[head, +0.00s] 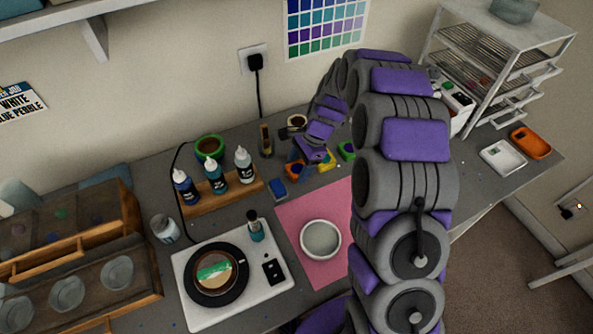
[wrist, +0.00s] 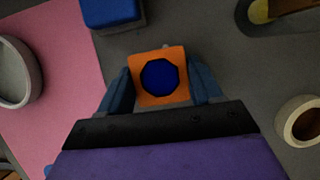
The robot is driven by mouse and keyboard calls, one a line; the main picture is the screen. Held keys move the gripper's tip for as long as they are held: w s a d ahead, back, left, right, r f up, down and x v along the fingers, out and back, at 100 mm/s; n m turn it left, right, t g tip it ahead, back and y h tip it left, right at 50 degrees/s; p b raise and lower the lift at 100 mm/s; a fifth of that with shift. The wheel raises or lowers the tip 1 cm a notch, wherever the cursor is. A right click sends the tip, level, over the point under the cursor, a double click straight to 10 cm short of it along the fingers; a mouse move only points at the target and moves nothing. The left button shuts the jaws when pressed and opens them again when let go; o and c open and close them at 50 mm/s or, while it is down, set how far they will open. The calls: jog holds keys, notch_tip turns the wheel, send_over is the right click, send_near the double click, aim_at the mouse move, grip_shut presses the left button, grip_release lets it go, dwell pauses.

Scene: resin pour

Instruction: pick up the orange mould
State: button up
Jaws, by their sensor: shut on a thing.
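The orange mould (wrist: 143,97) is a small square block with a dark blue eight-sided middle. In the wrist view it sits between the two fingers of my gripper (wrist: 160,88), which is shut on it with one finger on each side. In the head view the orange mould (head: 294,170) shows at the end of my arm, at the back of the table, and my gripper (head: 302,164) partly covers it. I cannot tell whether the mould touches the table.
A blue block (head: 278,188) lies close to the mould. A yellow mould (head: 325,162) and a green one (head: 347,150) stand to its right. A pink mat (head: 300,262) with a white bowl (head: 320,240) lies in front. A wooden bottle rack (head: 228,202) stands left.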

jog(key=shift+r+p, duration=0.75)
jog(key=shift+r, duration=1.05)
jog(key=s+d+p, duration=0.1)
jog(key=s+d, duration=0.2)
jog(key=s+d+r+p, duration=0.1)
jog(key=s+d, duration=0.3)
jog(key=s+d+p, duration=0.1)
jog(key=s+d, duration=0.3)
jog(key=shift+s+d+r, duration=0.1)
jog(key=shift+s+r, duration=0.1)
jog(key=shift+s, duration=0.05)
jog(key=shift+c, duration=0.7)
